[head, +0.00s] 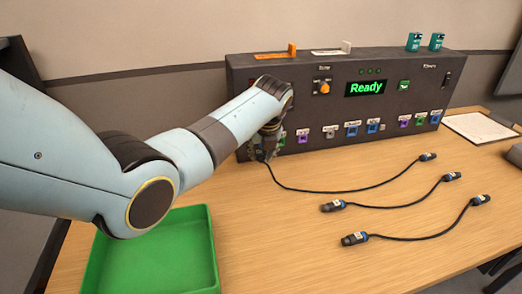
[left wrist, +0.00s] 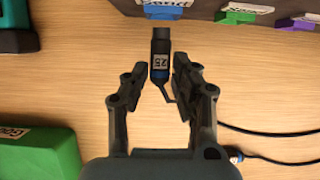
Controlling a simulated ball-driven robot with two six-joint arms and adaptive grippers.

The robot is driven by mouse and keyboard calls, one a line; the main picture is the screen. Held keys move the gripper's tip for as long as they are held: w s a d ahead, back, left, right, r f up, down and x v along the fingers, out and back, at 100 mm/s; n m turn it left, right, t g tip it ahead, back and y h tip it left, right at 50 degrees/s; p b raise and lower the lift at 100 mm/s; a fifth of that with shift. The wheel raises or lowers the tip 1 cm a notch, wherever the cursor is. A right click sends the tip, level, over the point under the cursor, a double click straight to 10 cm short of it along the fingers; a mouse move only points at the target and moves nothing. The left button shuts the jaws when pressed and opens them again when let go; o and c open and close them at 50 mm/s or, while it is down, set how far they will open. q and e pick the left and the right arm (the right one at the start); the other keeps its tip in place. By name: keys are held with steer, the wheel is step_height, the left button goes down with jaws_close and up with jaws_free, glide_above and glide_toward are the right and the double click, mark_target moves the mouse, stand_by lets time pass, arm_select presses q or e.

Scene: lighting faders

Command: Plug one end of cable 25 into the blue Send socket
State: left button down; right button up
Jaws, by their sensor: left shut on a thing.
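In the head view my left gripper (head: 268,145) is at the panel's lower left and hides the plug and socket. The cable (head: 330,191) runs right to its other plug (head: 428,157) on the table.
Two more cables (head: 395,206) (head: 425,238) lie on the table at the right. The dark fader panel (head: 300,105) shows "Ready" and has several coloured sockets. A green tray (head: 205,245) stands at the front left. The table's front middle is clear.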

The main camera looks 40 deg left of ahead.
arm_select(q)
steer(key=shift+w+a, duration=0.3)
stand_by(0.6)
steer(key=shift+w+a, duration=0.3)
steer(key=shift+a, duration=0.1)
stand_by(0.6)
steer(key=shift+w+a+r+p, duration=0.2)
steer(key=shift+r+p, duration=0.1)
steer(key=shift+p, duration=0.05)
stand_by(0.8)
